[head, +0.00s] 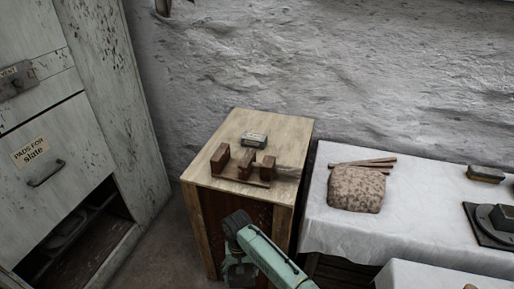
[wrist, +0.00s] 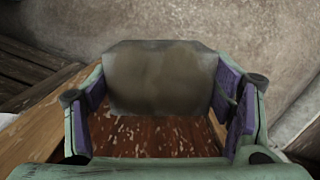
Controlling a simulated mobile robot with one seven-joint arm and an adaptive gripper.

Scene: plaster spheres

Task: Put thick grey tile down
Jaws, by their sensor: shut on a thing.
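My gripper (wrist: 162,92) is shut on the thick grey tile (wrist: 160,72), whose broad, blotchy grey face fills the space between the purple finger pads in the wrist view. Beyond its lower edge I see a worn red-brown surface. In the head view my arm reaches in from the bottom, in front of the wooden cabinet (head: 193,225). The fingers and the tile cannot be made out there. Whether the tile touches anything is not clear.
On the cabinet top stand a dark wooden rack with upright blocks (head: 246,162) and a small grey labelled block (head: 254,139). A white-clothed table (head: 318,215) to the right holds a speckled bundle (head: 356,189) and sticks. A grey locker (head: 75,130) stands left.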

